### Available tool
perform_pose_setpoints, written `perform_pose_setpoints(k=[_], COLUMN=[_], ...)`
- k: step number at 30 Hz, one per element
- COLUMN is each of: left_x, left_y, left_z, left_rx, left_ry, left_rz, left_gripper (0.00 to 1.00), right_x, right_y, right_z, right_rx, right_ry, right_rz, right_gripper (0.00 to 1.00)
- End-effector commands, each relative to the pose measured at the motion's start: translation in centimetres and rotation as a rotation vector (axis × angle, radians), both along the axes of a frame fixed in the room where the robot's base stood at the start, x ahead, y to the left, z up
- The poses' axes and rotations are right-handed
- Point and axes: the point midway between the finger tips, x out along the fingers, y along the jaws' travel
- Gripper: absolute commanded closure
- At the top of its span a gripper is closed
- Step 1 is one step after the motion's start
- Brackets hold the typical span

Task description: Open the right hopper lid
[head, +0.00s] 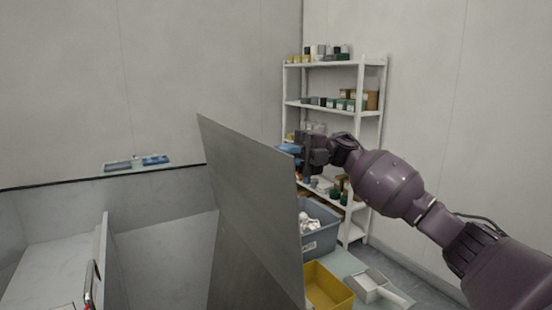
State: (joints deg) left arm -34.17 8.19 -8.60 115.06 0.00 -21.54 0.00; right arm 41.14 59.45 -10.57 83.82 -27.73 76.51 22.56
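A large grey flat panel (250,190), which looks like the right hopper lid, stands steeply raised in the middle of the head view. Below it are grey hopper walls (165,245). My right gripper (303,160) is at the panel's upper right edge, at the end of the purple arm from the right. Its fingertips are small and dark here, so I cannot tell whether they touch the panel or are open or shut. No lid handle shows on this panel. My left gripper is not in view.
At the left edge stands a thin panel (101,255) with a red handle (89,285). Right of the raised panel are a grey bin (322,240) with white parts, a yellow bin (330,285) and a white scoop (372,285). A stocked white shelf (372,100) stands behind.

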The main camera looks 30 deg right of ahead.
Motion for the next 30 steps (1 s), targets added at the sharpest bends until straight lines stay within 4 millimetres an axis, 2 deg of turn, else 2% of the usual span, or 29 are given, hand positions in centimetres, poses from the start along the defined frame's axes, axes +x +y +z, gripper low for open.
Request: perform_pose_setpoints(k=[10,11,15,25,30], left_x=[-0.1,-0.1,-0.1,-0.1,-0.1], left_y=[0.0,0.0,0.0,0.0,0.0], left_z=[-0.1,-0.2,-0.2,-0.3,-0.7], left_rx=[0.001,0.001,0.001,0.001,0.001], left_ry=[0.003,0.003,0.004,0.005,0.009], left_rz=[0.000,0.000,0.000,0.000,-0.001], left_gripper=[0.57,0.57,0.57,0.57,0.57], right_x=[-0.1,-0.1,0.0,0.0,0.1], right_y=[0.0,0.0,0.0,-0.2,-1.8], right_z=[0.1,0.1,0.1,0.0,-0.3], right_rx=[0.003,0.003,0.002,0.001,0.000], right_ry=[-0.001,-0.001,-0.001,0.001,0.003], right_rz=[0.003,0.003,0.003,0.001,-0.001], right_gripper=[1.00,0.85,0.63,0.62,0.62])
